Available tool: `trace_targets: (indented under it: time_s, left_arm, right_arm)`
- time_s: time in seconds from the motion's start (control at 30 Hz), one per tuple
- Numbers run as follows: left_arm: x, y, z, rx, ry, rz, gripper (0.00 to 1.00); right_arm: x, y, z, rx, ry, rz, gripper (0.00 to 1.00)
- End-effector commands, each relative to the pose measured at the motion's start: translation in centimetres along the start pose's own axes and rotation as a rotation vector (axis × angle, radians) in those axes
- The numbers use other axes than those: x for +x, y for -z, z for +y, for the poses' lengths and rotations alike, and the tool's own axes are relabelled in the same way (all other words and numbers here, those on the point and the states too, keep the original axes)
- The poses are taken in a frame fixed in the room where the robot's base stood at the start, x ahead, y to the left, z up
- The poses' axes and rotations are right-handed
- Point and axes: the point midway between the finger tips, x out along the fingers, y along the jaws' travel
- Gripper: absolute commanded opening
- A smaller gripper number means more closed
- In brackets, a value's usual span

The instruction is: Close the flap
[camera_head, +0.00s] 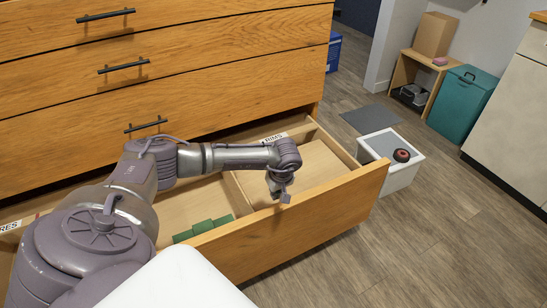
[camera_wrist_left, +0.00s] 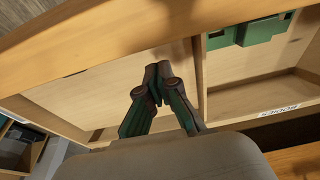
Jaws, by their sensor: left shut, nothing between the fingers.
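I cannot make out a separate flap. The lowest wooden drawer (camera_head: 300,230) is pulled open, and its front panel also crosses the top of the left wrist view (camera_wrist_left: 100,42). My left gripper (camera_head: 283,197) is shut and empty, pointing down over the right compartment close behind that panel. Its fingertips (camera_wrist_left: 156,74) meet in the left wrist view; whether they touch the drawer is unclear. Several green blocks (camera_head: 204,228) lie in the neighbouring compartment. A label reading RIMS (camera_head: 274,138) is on the back edge. My right gripper is not in view.
Closed drawers with dark handles (camera_head: 124,66) rise behind. A white bin (camera_head: 401,178) with a dark, red-centred round object (camera_head: 402,155) stands right of the drawer. A teal lidded bin (camera_head: 463,102) and small shelf (camera_head: 408,73) stand farther back. The floor (camera_head: 440,235) at right is clear.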

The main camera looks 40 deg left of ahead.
Motion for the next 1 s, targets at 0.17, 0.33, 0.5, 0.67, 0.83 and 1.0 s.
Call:
trace_targets:
  time_s: [0.17,0.33,0.5,0.67,0.83,1.0]
  left_arm:
    - [0.7,-0.4,0.0,0.0,0.0,0.001,0.0]
    - [0.8,-0.5,0.0,0.0,0.0,0.001,0.0]
    - [0.8,-0.5,0.0,0.0,0.0,0.001,0.0]
    - [0.7,-0.5,0.0,0.0,0.0,0.001,0.0]
    - [-0.6,-0.4,0.1,0.0,-0.003,0.0,0.0]
    - [-4.0,-0.4,0.1,0.001,-0.005,0.002,0.0]
  right_arm:
    - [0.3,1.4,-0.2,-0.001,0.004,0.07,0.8]
    - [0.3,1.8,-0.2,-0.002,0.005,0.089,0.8]
    - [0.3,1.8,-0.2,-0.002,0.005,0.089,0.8]
    - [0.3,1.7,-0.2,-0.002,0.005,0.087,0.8]
    - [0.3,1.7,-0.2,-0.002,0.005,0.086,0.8]
    - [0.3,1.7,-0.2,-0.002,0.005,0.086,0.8]
